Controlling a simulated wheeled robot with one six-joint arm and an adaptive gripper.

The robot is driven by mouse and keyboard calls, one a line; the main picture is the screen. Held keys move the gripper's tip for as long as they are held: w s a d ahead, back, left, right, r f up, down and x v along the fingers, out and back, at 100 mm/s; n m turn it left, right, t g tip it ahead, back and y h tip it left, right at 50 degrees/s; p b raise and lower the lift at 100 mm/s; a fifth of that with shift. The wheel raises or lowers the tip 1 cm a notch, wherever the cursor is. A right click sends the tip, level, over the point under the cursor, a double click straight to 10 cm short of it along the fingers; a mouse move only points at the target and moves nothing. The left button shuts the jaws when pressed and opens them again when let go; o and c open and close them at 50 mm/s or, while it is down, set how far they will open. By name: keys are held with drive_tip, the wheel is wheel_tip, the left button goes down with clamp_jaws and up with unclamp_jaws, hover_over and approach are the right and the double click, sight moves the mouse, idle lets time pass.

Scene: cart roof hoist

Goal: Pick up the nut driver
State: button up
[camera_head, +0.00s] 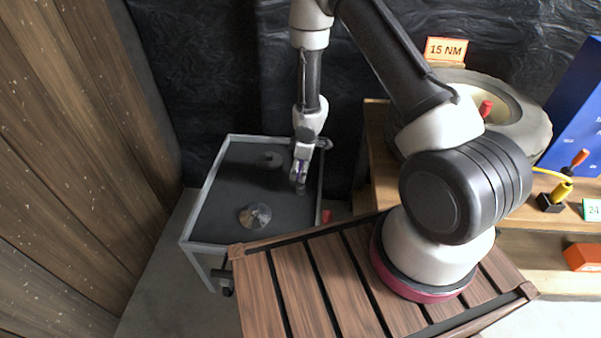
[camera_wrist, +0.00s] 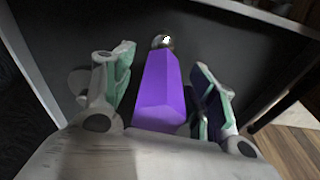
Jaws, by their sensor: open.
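A purple tapered handle with a shiny metal round end, which looks like the nut driver (camera_wrist: 160,95), lies between my fingers in the wrist view. My gripper (camera_wrist: 165,68) is open, with one pale green-padded finger on each side of the handle. A gap shows on the left side; on the right the finger is close to the handle, and I cannot tell whether it touches. In the head view my gripper (camera_head: 299,180) points down over the right side of the grey cart (camera_head: 209,188). A little purple shows at the fingers there; the rest of the tool is hidden.
A round metal dish-like part (camera_head: 255,216) and a dark disc (camera_head: 270,159) sit on the cart top. A raised rim surrounds it. A wooden bench with a tyre (camera_head: 535,125), a "15 NM" sign (camera_head: 446,49) and a red-handled tool (camera_head: 579,158) stands right.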

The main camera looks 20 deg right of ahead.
drive_tip(key=shift+c, duration=0.2)
clamp_jaws()
drive_tip(key=shift+r, duration=0.1)
